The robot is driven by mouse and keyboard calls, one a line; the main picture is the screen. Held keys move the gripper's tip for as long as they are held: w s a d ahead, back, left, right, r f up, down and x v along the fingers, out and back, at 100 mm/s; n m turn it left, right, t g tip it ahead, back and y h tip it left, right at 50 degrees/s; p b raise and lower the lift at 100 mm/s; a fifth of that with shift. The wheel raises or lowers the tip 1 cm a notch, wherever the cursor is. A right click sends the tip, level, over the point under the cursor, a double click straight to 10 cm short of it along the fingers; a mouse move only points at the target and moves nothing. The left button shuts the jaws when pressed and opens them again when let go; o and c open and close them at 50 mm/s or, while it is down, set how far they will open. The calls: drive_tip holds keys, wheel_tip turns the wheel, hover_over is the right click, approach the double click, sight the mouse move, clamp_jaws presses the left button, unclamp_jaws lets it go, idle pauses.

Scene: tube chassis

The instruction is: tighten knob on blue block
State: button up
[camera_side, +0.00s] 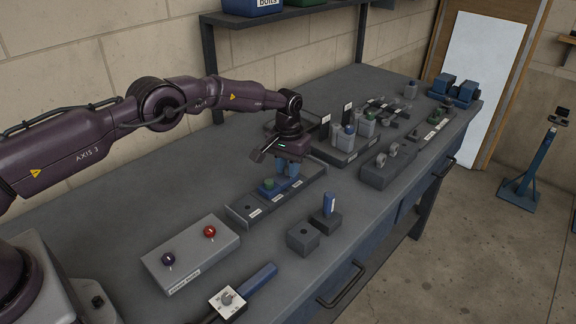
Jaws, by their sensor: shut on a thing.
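A grey box with purple and red knobs (191,254) stands front left of the tray. Small dark blocks (303,238), one with a blue upright piece (329,204), stand to the right. Racks with bottles (345,147) stand behind right. A shelf (285,15) hangs on the wall.

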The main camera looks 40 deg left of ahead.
drive_tip(key=m, duration=0.4)
drive_tip(key=shift+m, duration=0.4)
drive_tip(key=m, duration=0.4)
drive_tip(key=shift+a+m, duration=0.15)
drive_tip(key=shift+m, duration=0.15)
drive_tip(key=m, duration=0.4)
drive_tip(key=shift+w, duration=0.15)
drive_tip(key=m, duration=0.4)
drive_tip(key=shift+r+m, duration=0.1)
drive_tip(key=shift+m, duration=0.2)
drive_tip(key=shift+w, duration=0.1)
drive_tip(key=o, duration=0.9)
drive_tip(key=shift+o, duration=0.2)
